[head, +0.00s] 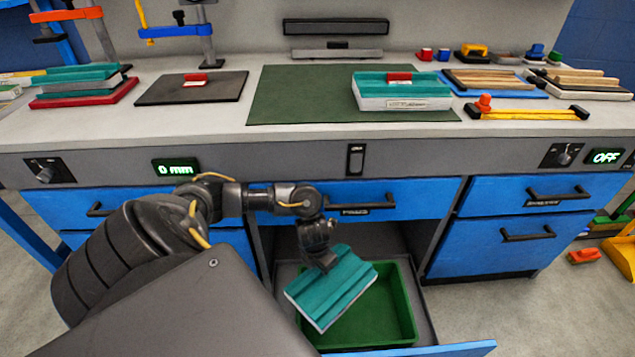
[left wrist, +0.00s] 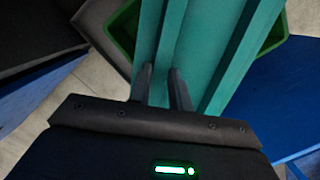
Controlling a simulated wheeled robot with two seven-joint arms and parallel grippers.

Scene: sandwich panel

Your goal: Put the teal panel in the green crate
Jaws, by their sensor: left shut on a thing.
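The teal panel (head: 335,287), ribbed on top with a pale edge, hangs tilted over the left part of the green crate (head: 408,313). The crate sits low in an open drawer under the bench. My left gripper (head: 326,262) is shut on the panel near its upper left end. In the left wrist view, the fingers (left wrist: 163,88) pinch a raised rib of the panel (left wrist: 215,50), and part of the crate (left wrist: 122,30) shows behind it. The panel hides some of the crate's floor and left wall. My right gripper is not in view.
The blue drawer front (head: 440,350) lies just below the crate. Bench drawers (head: 400,197) overhang behind it. Another teal-topped panel with a red block (head: 400,90) lies on a green mat (head: 290,95) on the bench. The crate's right part is clear.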

